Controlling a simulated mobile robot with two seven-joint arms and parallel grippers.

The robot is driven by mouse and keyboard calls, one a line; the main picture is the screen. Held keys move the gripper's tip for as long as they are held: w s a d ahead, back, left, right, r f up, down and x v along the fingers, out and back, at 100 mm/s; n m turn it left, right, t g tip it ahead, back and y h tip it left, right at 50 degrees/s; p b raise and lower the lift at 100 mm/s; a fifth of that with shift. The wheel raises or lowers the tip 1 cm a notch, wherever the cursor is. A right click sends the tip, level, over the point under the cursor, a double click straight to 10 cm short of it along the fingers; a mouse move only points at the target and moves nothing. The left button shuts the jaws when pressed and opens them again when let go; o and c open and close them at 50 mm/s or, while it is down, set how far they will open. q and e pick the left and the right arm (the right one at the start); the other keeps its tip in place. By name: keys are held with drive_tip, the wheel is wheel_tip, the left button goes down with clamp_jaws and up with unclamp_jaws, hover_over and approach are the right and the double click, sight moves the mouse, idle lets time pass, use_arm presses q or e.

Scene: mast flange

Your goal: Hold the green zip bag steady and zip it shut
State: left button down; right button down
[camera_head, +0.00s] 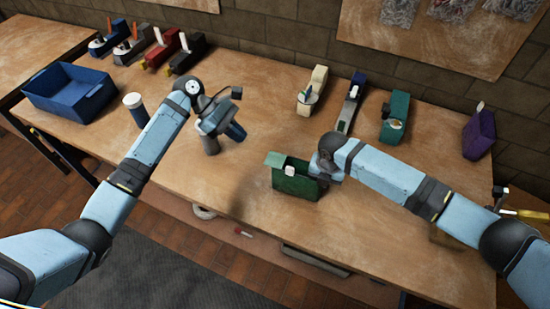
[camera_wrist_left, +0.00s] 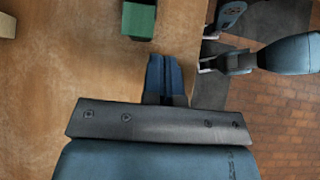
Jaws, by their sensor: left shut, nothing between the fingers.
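The green zip bag (camera_head: 295,184) stands upright on the workbench near its front edge. Its dark upper opening shows, with a green flap at the upper left and a small white piece at the top. My left gripper (camera_head: 236,131) is shut and empty, above the bench to the left of the bag and apart from it. Its blue fingers (camera_wrist_left: 165,76) lie together in the left wrist view. My right gripper (camera_head: 325,168) is at the bag's right end; its fingers are largely hidden, so I cannot tell whether it grips the bag.
A blue bin (camera_head: 70,104) and a white-topped blue cylinder (camera_head: 136,110) stand at the left. Cream (camera_head: 312,90), teal (camera_head: 395,117) and purple (camera_head: 479,135) items stand along the back. The bench (camera_head: 245,190) is clear between my left gripper and the bag.

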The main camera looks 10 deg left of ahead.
use_arm(q)
approach(290, 168)
wheel_tip(290, 168, down, 6)
drive_tip(key=d, duration=0.3)
drive_tip(key=shift+s+d+r, duration=0.1)
drive_tip(key=shift+s+d, duration=0.2)
drive_tip(key=shift+s, duration=0.05)
drive_tip(key=d, duration=0.2)
drive_tip(key=s+d, duration=0.1)
drive_tip(key=d, duration=0.1)
drive_tip(key=shift+w, duration=0.1)
drive_tip(key=shift+a, duration=0.2)
